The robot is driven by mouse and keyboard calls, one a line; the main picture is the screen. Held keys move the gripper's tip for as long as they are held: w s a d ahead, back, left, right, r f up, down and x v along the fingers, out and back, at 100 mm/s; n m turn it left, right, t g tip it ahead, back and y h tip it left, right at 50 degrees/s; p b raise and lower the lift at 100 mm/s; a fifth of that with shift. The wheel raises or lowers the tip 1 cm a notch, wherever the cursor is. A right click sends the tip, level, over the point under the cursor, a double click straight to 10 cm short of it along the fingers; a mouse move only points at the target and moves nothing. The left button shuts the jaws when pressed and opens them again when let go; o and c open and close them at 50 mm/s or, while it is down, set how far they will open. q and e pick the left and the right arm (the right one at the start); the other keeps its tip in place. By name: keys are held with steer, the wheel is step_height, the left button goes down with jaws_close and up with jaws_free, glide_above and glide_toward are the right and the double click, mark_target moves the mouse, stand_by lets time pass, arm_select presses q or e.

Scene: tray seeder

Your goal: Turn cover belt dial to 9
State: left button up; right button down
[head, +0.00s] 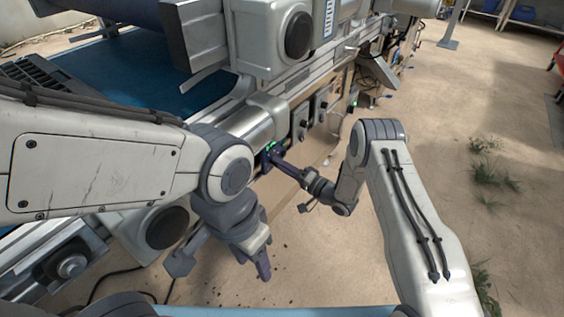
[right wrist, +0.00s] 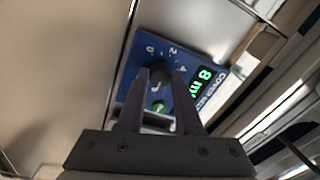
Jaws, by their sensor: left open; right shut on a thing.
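The cover belt panel (right wrist: 131,84) is blue in the right wrist view. It has a black dial knob (right wrist: 157,80) with a printed scale where 0, 2 and 4 are readable. The fingers hide the rest of the scale. In the head view, the right gripper (head: 275,161) reaches the panel's small green-lit face. My left gripper (head: 223,264) is open and empty, low in front of the machine.
Other grey control boxes (head: 302,122) line the machine's side rail beyond the panel. A blue belt (head: 130,68) lies at upper left. The sandy floor at right is mostly clear.

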steer(key=m+p, duration=0.1)
steer(key=m, duration=0.4)
steer(key=shift+s, duration=0.1)
steer(key=shift+p, duration=0.3)
steer(key=c, duration=0.6)
jaws_free()
steer(key=shift+o, duration=0.2)
steer(key=shift+h, duration=0.3)
steer(key=p+v, duration=0.2)
steer(key=v, duration=0.8)
steer(key=shift+s+f, duration=0.15)
steer(key=shift+f, duration=0.05)
